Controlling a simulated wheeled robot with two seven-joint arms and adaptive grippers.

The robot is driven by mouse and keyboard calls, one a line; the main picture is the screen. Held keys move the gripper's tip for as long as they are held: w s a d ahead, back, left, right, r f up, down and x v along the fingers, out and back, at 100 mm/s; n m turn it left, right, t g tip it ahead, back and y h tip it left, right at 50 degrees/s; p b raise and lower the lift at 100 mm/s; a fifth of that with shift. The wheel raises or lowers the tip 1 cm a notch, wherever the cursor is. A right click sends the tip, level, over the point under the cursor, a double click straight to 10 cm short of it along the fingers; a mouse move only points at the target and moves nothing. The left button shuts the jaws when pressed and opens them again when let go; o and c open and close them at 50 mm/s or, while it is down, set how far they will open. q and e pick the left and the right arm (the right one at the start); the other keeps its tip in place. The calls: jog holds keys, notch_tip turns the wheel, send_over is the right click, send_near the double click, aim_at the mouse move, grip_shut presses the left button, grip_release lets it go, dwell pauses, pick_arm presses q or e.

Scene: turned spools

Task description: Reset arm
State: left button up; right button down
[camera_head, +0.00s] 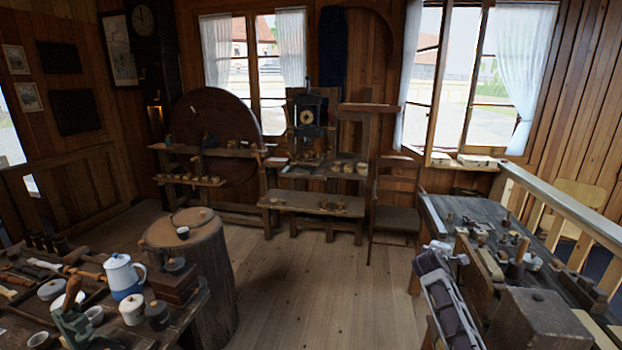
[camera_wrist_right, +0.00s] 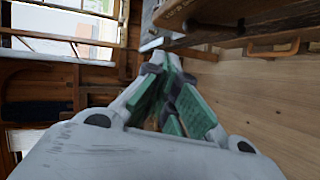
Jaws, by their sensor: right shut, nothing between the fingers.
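My right gripper (camera_head: 441,252) is in the head view at the left edge of the right workbench, with its forearm rising from the bottom of the picture. In the right wrist view, its green-padded fingers (camera_wrist_right: 166,85) come together at the tips, with nothing held between them. A wooden bench edge shows just beyond the fingertips in that view, and plank floor lies to the right. I cannot tell how far the fingers are from the bench. My left gripper is not seen in the head view.
The right workbench (camera_head: 450,205) carries several small turned pieces and a dark block (camera_head: 545,318). At left, a table holds a blue-and-white pot (camera_head: 124,277), jars and tools, beside a round stump (camera_head: 212,255). A chair (camera_head: 397,215) stands behind. The middle floor (camera_head: 315,290) is clear.

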jog(key=w+a+f+m+t+y, duration=0.1)
jog(key=w+a+f+m+y, duration=0.2)
jog(key=f, duration=0.5)
jog(key=w+a+f+m+t+y, duration=0.1)
jog(key=a+f+m+y, duration=0.15)
jog(key=a+f, duration=0.45)
jog(key=s+a+f+m+g+y, duration=0.1)
jog(key=s+f+g, duration=0.1)
jog(key=s+f, duration=0.9)
jog(key=s+a+f+m+g+y, duration=0.15)
jog(key=s+f, duration=0.25)
jog(key=f, duration=1.3)
jog(key=s+a+f+g, duration=0.2)
jog(key=s+f, duration=0.8)
jog(key=s, duration=0.4)
jog(key=s+a+f+g, duration=0.25)
jog(key=s+f, duration=0.65)
jog(key=s, duration=0.6)
jog(key=s+a+f+g, duration=0.1)
jog(key=s+f+g, duration=0.1)
jog(key=s, duration=1.3)
jog(key=s+a+f+g+y, duration=0.1)
jog(key=s+f, duration=0.3)
jog(key=s, duration=1.1)
jog(key=shift+a+f+g, duration=0.15)
jog(key=shift+f+g, duration=0.25)
